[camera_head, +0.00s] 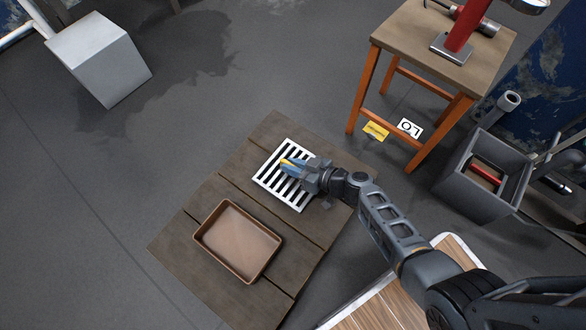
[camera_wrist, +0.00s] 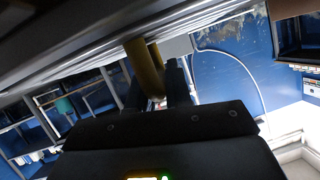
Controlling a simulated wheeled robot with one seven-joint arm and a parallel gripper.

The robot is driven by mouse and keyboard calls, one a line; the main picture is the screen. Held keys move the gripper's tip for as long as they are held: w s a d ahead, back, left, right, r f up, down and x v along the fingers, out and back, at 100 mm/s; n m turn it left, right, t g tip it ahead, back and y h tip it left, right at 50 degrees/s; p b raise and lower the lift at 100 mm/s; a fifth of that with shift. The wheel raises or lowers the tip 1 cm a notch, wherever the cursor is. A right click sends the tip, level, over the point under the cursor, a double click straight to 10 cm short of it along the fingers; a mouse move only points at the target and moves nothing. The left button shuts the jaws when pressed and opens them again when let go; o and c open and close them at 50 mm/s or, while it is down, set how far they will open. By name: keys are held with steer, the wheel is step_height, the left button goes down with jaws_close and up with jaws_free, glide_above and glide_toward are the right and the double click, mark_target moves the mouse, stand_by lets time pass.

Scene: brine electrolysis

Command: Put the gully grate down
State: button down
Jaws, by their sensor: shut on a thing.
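The gully grate (camera_head: 273,171) is a white slotted square in the head view, over the far part of a dark plank platform (camera_head: 175,245). My gripper (camera_head: 292,163) is at its upper right part, shut on it, with yellow and blue at the fingertips. I cannot tell from the head view whether the grate touches the planks or hangs just above them. In the wrist view, a dark slanting edge with bright streaks, seemingly the grate (camera_wrist: 90,45), crosses the top, and the gripper fingers (camera_wrist: 158,85) reach up to it.
A brown rectangular tray (camera_head: 205,238) lies on the planks below the grate. A wooden stool (camera_head: 395,32) with a red tool stands at upper right. A grey bin (camera_head: 463,187) holds a red-handled thing. A white block (camera_head: 90,45) is at upper left. The floor on the left is clear.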

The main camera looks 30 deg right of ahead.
steer(key=shift+f, duration=0.5)
steer(key=c, duration=1)
jaws_free()
steer(key=shift+c, duration=0.2)
steer(key=p+v, duration=0.3)
steer(key=v, duration=0.7)
steer(key=shift+s+d+r, duration=0.1)
steer(key=shift+s+r, duration=0.15)
steer(key=shift+s+d+r, duration=0.2)
steer(key=shift+s+d, duration=0.1)
steer(key=shift+s, duration=0.3)
